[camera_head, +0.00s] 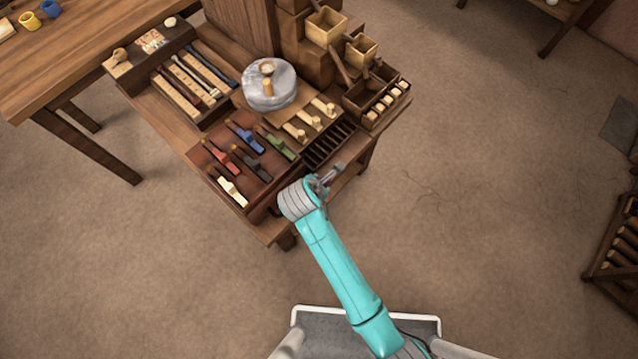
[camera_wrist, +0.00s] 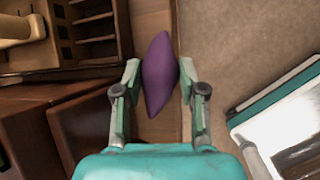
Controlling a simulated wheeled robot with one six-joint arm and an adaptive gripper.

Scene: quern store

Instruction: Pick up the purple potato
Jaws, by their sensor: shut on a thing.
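The purple potato (camera_wrist: 159,75) is a long, pointed oval standing lengthwise in the middle of the wrist view. My gripper (camera_wrist: 160,82) has one finger on each side of it and is shut on it. A strip of brown wooden table edge lies beneath it in that view. In the head view my gripper (camera_head: 334,175) is at the front right edge of the wooden table (camera_head: 262,232), beside the slotted rack. The potato cannot be made out in the head view.
The slotted dark rack (camera_head: 328,147) and a tray of coloured tools (camera_head: 206,158) stand close to my gripper. A grey quern stone (camera_head: 270,92) sits behind them. Open floor (camera_head: 470,190) lies to the right of the table.

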